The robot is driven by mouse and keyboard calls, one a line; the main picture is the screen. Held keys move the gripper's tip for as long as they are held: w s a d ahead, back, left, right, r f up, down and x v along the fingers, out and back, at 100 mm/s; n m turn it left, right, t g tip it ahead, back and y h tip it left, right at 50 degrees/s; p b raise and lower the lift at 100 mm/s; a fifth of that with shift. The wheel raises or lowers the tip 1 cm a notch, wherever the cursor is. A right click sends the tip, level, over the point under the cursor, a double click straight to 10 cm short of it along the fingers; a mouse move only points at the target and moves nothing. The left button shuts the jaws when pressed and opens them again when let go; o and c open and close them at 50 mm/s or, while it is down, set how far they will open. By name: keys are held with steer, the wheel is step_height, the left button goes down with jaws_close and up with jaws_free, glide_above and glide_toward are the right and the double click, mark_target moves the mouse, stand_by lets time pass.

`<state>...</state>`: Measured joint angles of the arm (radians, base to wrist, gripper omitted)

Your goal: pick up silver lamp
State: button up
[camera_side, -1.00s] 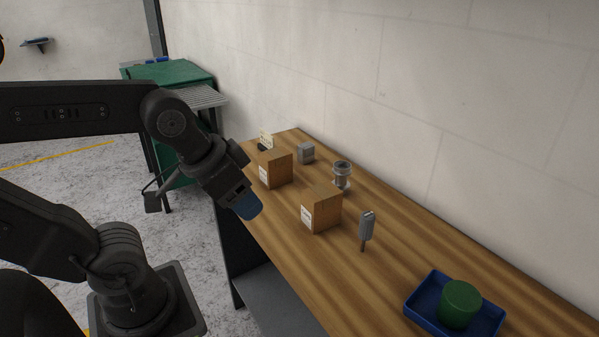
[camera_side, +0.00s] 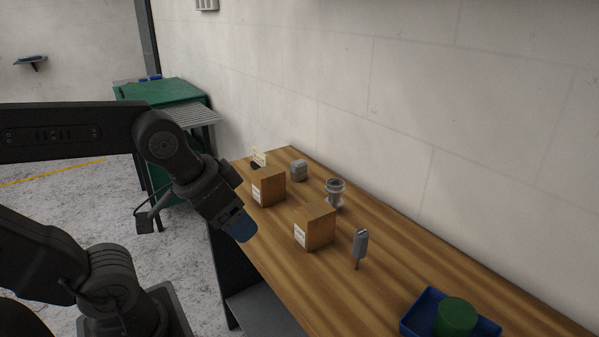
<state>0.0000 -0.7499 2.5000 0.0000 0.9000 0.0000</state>
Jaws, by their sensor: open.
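Several grey or silver things stand on the wooden bench, and I cannot tell for sure which is the lamp. A shiny silver flanged cylinder (camera_side: 335,193) stands upright behind the two boxes. A grey upright piece on a thin stem (camera_side: 360,245) stands right of the nearer box. A small grey block (camera_side: 298,170) is farther back. My gripper (camera_side: 240,228), with blue fingertips, hangs at the bench's left edge, left of the boxes and apart from all these things. It is open and I see nothing held. The gap between its fingers is hidden from this side.
Two cardboard boxes, a farther one (camera_side: 268,187) and a nearer one (camera_side: 315,227), stand between my gripper and the silver cylinder. A blue tray (camera_side: 412,318) with a green cylinder (camera_side: 456,317) is at the bottom right. A wall (camera_side: 400,110) runs behind the bench.

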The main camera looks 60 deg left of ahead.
steer(key=w+a+r, duration=0.2)
steer(key=w+a, duration=0.1)
steer(key=w, duration=0.3)
steer(key=w+a+r, duration=0.3)
steer(key=w, duration=0.3)
steer(key=n+g, duration=0.1)
glide_above(298, 162)
steer(key=s+d, duration=0.2)
steer(key=s, duration=0.4)
step_height(298, 162, down, 9)
steer(key=x, duration=0.2)
steer(key=a+x, duration=0.1)
steer(key=x, duration=0.4)
steer(key=shift+w+a+f, duration=0.15)
steer(key=shift+w+f, duration=0.05)
steer(key=shift+f, duration=0.15)
steer(key=shift+w+a+x, duration=0.15)
steer(key=shift+x, duration=1.45)
steer(key=shift+w+a+x, duration=0.1)
steer(key=shift+w+x, duration=0.05)
steer(key=shift+x, duration=1.45)
steer(key=shift+r, duration=0.1)
